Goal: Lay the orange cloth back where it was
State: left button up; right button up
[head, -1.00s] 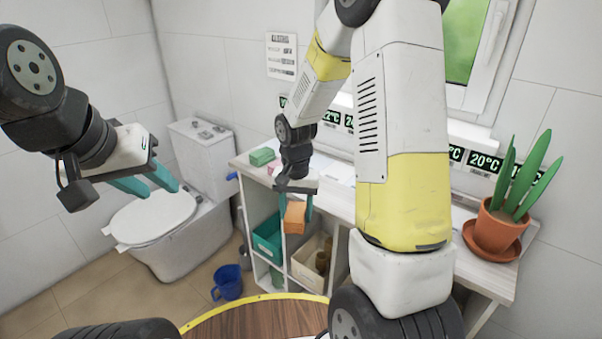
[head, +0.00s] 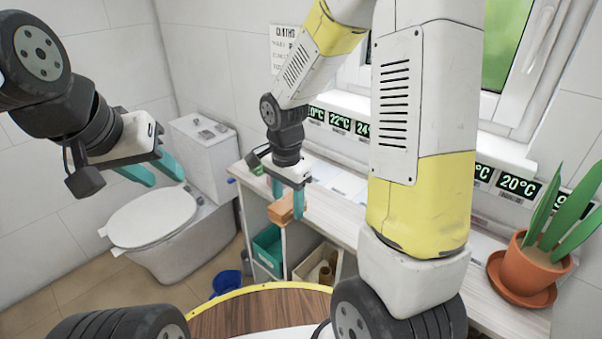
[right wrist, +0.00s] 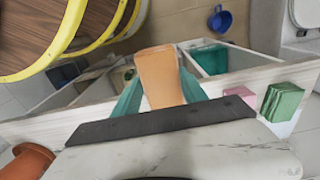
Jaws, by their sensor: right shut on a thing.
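The orange cloth (head: 283,209) is a folded block held between the teal fingers of my right gripper (head: 287,203), over the front edge of the cart's white top (head: 325,208). In the right wrist view the cloth (right wrist: 161,76) sticks out past the fingertips of the right gripper (right wrist: 160,92), which is shut on it. Whether it touches the cart top cannot be told. My left gripper (head: 160,175) is open and empty, in the air in front of the toilet.
Folded green (right wrist: 283,101) and pink (right wrist: 237,93) cloths lie on the cart top. Below are a teal bin (head: 267,250) and a beige bin (head: 316,265). A potted plant (head: 530,262) stands at the right end.

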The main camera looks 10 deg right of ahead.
send_over(311, 195)
jog(key=shift+f, duration=2.45)
jog(key=o, duration=1.4)
jog(key=shift+f, duration=0.15)
jog(key=shift+o, duration=0.2)
